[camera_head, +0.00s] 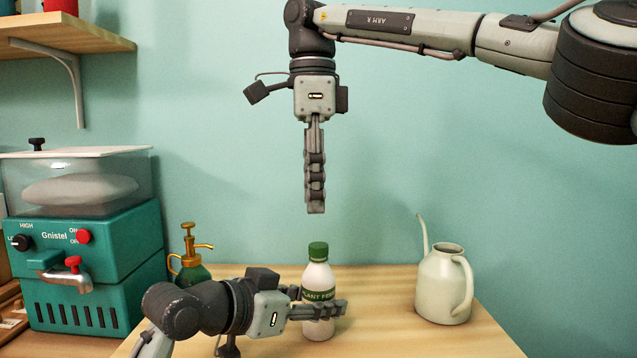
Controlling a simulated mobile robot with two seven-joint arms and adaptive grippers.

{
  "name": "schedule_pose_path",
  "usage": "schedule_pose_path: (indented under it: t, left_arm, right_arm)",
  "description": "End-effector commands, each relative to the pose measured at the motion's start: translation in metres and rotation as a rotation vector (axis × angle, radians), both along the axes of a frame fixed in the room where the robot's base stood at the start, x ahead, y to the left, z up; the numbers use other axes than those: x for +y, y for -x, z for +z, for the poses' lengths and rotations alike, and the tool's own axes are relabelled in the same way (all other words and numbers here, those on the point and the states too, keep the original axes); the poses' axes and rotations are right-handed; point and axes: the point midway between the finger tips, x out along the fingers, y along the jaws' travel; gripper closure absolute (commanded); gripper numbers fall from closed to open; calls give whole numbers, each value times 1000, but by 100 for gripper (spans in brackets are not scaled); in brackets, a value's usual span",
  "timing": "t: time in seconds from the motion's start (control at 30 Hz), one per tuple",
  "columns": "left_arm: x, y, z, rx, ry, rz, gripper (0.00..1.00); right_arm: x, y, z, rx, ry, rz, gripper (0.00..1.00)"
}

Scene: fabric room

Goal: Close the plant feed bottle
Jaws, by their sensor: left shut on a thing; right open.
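The plant feed bottle (318,273) stands upright on the wooden table. It is white with a green label, and a green cap (318,251) sits on its top. I cannot tell whether the cap is screwed tight. My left gripper (342,309) is shut around the lower body of the bottle and hides part of it. My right gripper (315,208) points straight down above the cap, with a clear gap between them. It is empty; its fingers are seen edge-on and overlap in this view.
A pale watering can (440,287) stands on the table (455,341) to the right. A green spray bottle with a brass top (190,262) stands at the left, behind my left arm. A teal machine (100,265) is at far left, below a wooden shelf (70,35).

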Motion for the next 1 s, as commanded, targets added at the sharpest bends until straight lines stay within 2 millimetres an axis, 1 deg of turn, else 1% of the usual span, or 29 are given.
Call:
schedule_pose_path:
  t: [0.03, 0.2, 0.3, 0.43, 0.5, 0.6, 1.0]
  left_arm:
    - [0, 0, 0, 1, -1, 0, 100]
    - [0, 0, 0, 1, -1, 0, 100]
    - [0, 0, 0, 1, -1, 0, 100]
    - [0, 0, 0, 1, -1, 0, 100]
    - [0, 0, 0, 1, -1, 0, 100]
    - [0, 0, 0, 1, -1, 0, 100]
    - [0, 0, 0, 1, -1, 0, 100]
  right_arm:
    - [-1, 0, 0, 3, -3, 123, 59]
    - [-3, -2, 4, 4, -5, 550, 59]
    - [-4, -2, 5, 6, -7, 756, 59]
    - [-6, -3, 6, 5, -8, 948, 59]
    - [-6, -3, 7, 6, -8, 1012, 59]
    - [-7, -3, 7, 5, -8, 1064, 59]
    - [-7, -3, 5, 6, -7, 1077, 59]
